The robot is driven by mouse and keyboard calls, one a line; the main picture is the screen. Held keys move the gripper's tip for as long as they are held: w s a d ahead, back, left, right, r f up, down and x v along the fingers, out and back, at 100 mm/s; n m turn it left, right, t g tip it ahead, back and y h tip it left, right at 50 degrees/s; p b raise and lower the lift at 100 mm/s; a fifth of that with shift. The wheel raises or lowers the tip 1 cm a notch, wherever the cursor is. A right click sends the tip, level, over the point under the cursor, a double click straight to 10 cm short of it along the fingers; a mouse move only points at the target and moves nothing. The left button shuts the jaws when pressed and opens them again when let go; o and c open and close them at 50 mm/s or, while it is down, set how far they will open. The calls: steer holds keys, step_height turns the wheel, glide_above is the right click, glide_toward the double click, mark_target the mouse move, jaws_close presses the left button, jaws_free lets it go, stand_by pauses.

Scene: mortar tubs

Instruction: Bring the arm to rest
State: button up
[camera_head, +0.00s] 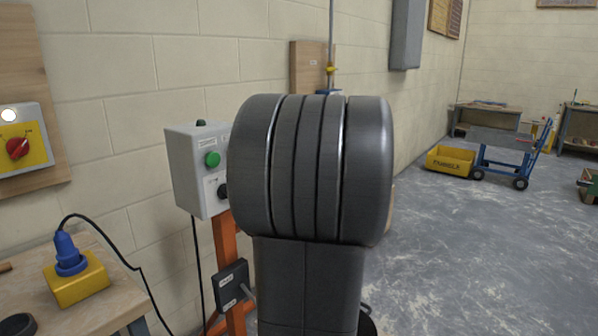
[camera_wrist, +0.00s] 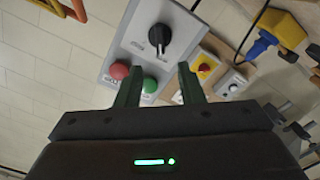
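My gripper (camera_wrist: 160,90) shows in the wrist view with its two dark green fingers apart and nothing between them. Behind the fingers is a grey control box (camera_wrist: 168,25) with a black knob, a red button and a green button; the fingertips overlap its lower edge in the picture. I cannot tell the gap between them. In the head view my own dark arm fills the middle and hides the gripper and part of the same grey control box (camera_head: 188,176), where a green button shows.
A workbench (camera_head: 118,304) stands at lower left with a yellow box (camera_head: 78,284) and blue plug on it. A yellow and red switch (camera_head: 22,147) is on the left wall. An orange post (camera_head: 228,240) carries the control box. A yellow tub (camera_head: 450,161) and open floor lie right.

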steer(key=x, duration=0.9)
steer(key=shift+w+a+b, duration=0.25)
steer(key=shift+a+b, duration=0.05)
steer(key=p+v, duration=0.1)
steer(key=v, duration=1.3)
steer(key=w+a+m+p, duration=0.8)
steer(key=a, duration=0.3)
steer(key=shift+w+p, duration=0.35)
steer(key=shift+w, duration=0.05)
stand_by(0.3)
steer(key=shift+d, duration=0.1)
stand_by(0.3)
